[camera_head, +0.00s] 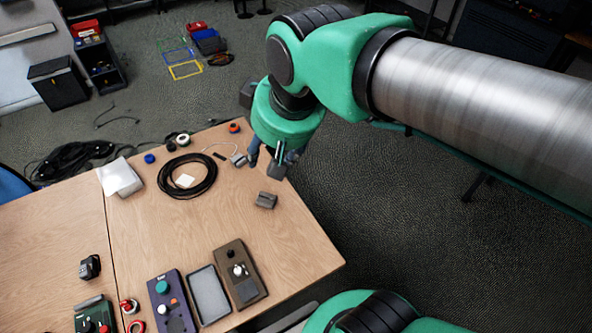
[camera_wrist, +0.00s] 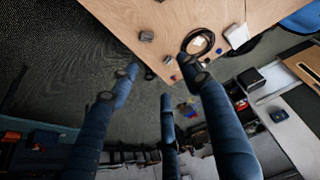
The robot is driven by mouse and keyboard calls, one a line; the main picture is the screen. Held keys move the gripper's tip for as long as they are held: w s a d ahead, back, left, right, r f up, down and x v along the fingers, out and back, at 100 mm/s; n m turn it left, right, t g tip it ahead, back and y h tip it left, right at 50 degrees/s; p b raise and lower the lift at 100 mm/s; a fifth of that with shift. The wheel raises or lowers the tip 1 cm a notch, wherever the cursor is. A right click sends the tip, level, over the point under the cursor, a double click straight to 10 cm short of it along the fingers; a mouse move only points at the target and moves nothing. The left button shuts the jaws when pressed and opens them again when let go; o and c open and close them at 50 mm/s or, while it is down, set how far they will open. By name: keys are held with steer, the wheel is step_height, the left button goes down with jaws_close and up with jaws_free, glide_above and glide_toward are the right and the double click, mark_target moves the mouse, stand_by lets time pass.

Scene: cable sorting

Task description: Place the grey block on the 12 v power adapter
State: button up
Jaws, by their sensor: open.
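A grey block (camera_head: 266,200) lies on the wooden table near its right edge; it also shows in the wrist view (camera_wrist: 146,36). A small light grey box with a pale cord (camera_head: 239,160) lies farther back, near the back right edge, and looks like the 12 V power adapter; its label is too small to read. My gripper (camera_head: 266,166) is open and empty, behind the block in the head view and to the right of the adapter. In the wrist view its blue fingers (camera_wrist: 161,76) are spread apart, with nothing between them.
A black cable coil (camera_head: 188,176) lies left of the adapter. Tape rolls (camera_head: 183,139) sit at the back edge, and a white box (camera_head: 119,177) stands at the left. Control boxes (camera_head: 240,272) and a grey tray (camera_head: 208,294) occupy the front. Bare tabletop surrounds the block.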

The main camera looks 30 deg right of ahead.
steer(key=s+d+f+m, duration=0.1)
steer(key=s+d+f, duration=0.1)
steer(key=s, duration=0.4)
steer(key=shift+s+d+f+m, duration=0.15)
steer(key=shift+d+f+m, duration=0.15)
steer(key=shift+f, duration=0.15)
step_height(320, 180, down, 4)
steer(key=b, duration=0.4)
steer(key=shift+r, duration=0.1)
stand_by(0.9)
